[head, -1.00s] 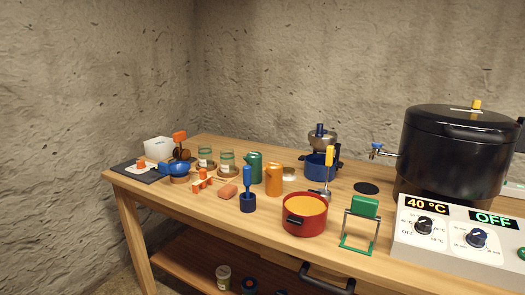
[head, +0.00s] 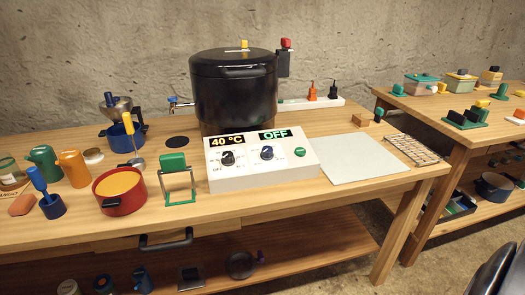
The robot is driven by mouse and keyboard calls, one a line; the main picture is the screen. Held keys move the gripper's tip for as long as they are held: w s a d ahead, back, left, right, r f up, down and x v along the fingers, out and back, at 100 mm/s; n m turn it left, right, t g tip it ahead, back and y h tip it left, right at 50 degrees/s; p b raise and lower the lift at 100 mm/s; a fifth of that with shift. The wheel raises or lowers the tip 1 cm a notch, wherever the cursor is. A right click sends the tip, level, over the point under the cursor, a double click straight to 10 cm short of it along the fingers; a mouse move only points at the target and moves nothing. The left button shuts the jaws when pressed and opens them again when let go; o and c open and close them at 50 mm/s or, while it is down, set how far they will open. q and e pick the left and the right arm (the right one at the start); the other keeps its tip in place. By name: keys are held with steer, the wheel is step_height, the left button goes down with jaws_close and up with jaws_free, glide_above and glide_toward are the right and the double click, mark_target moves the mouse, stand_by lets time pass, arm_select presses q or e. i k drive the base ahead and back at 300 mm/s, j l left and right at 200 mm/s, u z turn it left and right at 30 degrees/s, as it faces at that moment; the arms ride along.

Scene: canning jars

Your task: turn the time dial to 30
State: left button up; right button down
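The white control panel (head: 262,178) stands on the wooden table in front of a large black canner pot (head: 236,92). Its left dial (head: 227,158) is dark and sits under a display reading 40 °C. Its right dial (head: 267,153) is blue and sits under a display reading OFF (head: 274,134), so it appears to be the time dial. The small scale marks are too fine to read. A green button (head: 300,152) is at the panel's right. Neither gripper is clearly in view; a dark shape at the bottom right corner may be part of me.
A green-handled stand (head: 177,179) is just left of the panel, beside a red pot (head: 119,192) with orange contents. A pale mat (head: 361,158) and a wire rack (head: 411,150) lie to the right. A second table (head: 462,139) with containers is further right. The table edge before the panel is clear.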

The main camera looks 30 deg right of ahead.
mark_target(267, 154)
steer(key=z, duration=1.1)
steer(key=i+l+u, duration=0.1)
steer(key=l, duration=0.1)
